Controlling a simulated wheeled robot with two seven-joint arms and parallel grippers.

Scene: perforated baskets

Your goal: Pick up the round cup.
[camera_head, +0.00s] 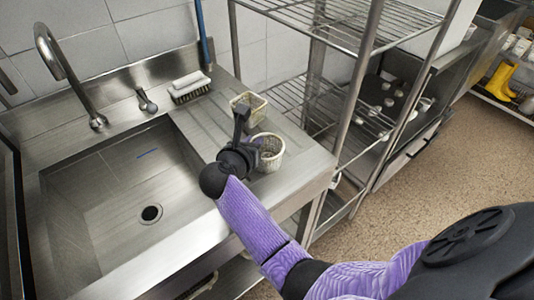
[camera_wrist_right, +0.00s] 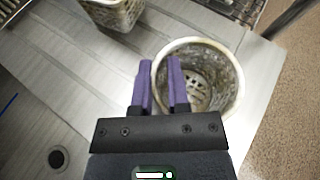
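The round cup (camera_head: 268,152) is a pale, worn perforated basket standing upright on the metal counter, right of the sink. In the right wrist view the round cup (camera_wrist_right: 222,55) shows its open top and slotted floor. My right gripper (camera_wrist_right: 158,80) is at the cup's left rim. Its two purple fingers are apart, one outside the rim and one over the cup's opening, with the near wall between them. I cannot tell whether they touch the wall. In the head view my right gripper (camera_head: 255,150) partly hides the cup's left side. My left gripper is not in view.
A square perforated basket (camera_head: 248,102) stands behind the round cup, and it shows in the wrist view (camera_wrist_right: 112,12). A brush (camera_head: 189,88) lies at the back. The sink basin (camera_head: 110,210) is left, and a wire shelf rack (camera_head: 300,95) is right.

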